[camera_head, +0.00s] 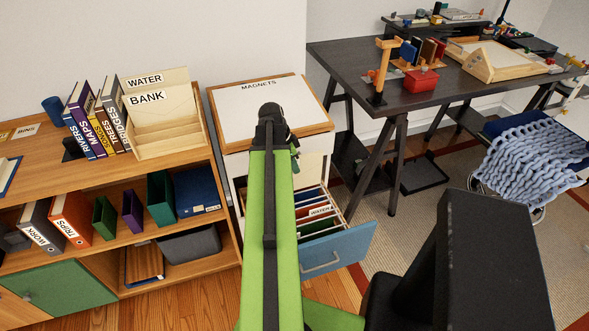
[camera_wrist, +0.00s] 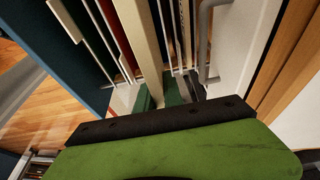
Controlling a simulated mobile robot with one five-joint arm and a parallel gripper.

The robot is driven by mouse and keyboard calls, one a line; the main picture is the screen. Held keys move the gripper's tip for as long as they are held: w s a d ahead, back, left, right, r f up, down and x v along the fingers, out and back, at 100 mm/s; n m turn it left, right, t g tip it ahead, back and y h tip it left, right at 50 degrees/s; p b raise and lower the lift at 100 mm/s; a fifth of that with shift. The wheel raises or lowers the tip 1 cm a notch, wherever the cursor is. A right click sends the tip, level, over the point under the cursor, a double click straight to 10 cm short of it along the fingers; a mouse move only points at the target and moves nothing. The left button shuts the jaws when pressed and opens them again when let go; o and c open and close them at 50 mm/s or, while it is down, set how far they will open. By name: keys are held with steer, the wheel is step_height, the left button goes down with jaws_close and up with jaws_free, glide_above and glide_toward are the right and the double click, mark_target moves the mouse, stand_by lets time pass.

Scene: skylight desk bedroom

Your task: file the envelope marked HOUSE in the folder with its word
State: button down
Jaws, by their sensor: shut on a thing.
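In the wrist view my gripper (camera_wrist: 162,96) is shut on a cream, flat piece seen edge-on, apparently an envelope (camera_wrist: 142,45). Its marking does not show. In the head view the drawer (camera_head: 340,250) has a blue front and holds several hanging folders. A folder tab (camera_head: 319,211) there seems to read WATER. The other tabs are too small or hidden to read, and no HOUSE folder is legible.
A wooden rack (camera_head: 165,147) on the left shelf holds envelopes marked WATER (camera_head: 145,80) and BANK (camera_head: 148,97). A MAGNETS board (camera_head: 263,104) lies on the cabinet above the drawer. A dark desk (camera_head: 345,62) stands to the right. The rug in front of it is partly clear.

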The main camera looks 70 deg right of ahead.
step_height(320, 180, down, 14)
steer(key=b, duration=1.3)
steer(key=shift+r, duration=0.15)
steer(key=c, duration=1.4)
jaws_free()
steer(key=shift+r, duration=0.1)
steer(key=p+v, duration=1.6)
steer(key=v, duration=0.1)
steer(key=shift+r+p, duration=0.25)
steer(key=shift+p, duration=0.05)
steer(key=shift+f, duration=0.15)
steer(key=shift+w, duration=0.1)
